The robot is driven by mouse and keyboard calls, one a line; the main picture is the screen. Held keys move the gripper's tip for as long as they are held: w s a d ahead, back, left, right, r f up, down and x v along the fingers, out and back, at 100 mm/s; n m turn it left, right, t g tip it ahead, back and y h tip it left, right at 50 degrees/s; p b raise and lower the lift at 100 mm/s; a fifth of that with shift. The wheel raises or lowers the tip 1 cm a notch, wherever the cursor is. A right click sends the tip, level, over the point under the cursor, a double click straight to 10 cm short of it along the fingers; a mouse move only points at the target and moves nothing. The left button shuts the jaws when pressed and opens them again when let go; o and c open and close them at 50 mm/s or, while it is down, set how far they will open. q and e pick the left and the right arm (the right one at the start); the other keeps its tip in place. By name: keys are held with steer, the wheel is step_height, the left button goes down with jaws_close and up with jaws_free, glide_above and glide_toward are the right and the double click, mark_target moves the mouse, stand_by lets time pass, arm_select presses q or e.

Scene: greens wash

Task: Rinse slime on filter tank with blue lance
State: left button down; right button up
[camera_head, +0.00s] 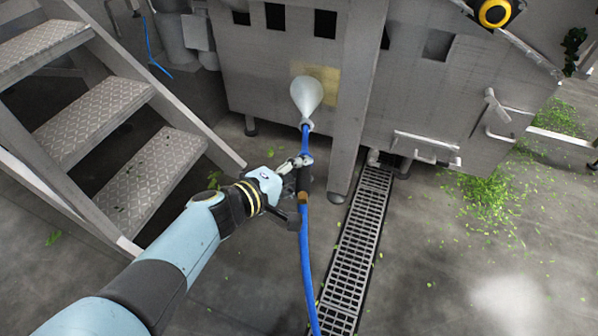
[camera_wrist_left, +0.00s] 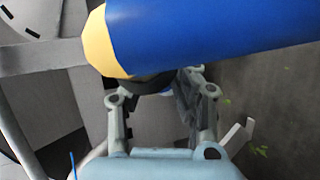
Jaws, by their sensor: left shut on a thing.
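My left gripper (camera_head: 297,170) is shut on the blue lance (camera_head: 306,140) in front of the tank. A blue hose (camera_head: 306,262) runs down from the lance's lower end. A pale cone of spray (camera_head: 307,95) spreads from the lance tip onto the grey metal filter tank (camera_head: 262,72). A yellowish slime patch (camera_head: 328,82) shows on the tank wall, partly hidden behind the spray. In the left wrist view the blue lance (camera_wrist_left: 210,35), with a yellow band, crosses above my gripper fingers (camera_wrist_left: 160,95). My right gripper is not in view.
Metal stairs (camera_head: 105,115) stand at the left, close to my left arm. A tank leg (camera_head: 350,110) is just right of the spray. A floor drain grate (camera_head: 352,250) runs below. Green scraps (camera_head: 490,195) litter the floor at the right.

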arm_select(q)
steer(key=shift+h, duration=0.4)
steer(key=shift+w+r+b, duration=0.45)
steer(key=shift+w+r, duration=0.95)
steer(key=shift+r, duration=0.2)
steer(key=a, duration=0.2)
steer(key=w+a+b, duration=0.1)
steer(key=a, duration=0.2)
steer(key=shift+w+a+f, duration=0.2)
steer(key=shift+w+a, duration=0.1)
steer(key=shift+a, duration=0.05)
steer(key=shift+r, duration=0.15)
step_height(320, 180, up, 4)
steer(key=p, duration=0.3)
steer(key=shift+r, duration=0.15)
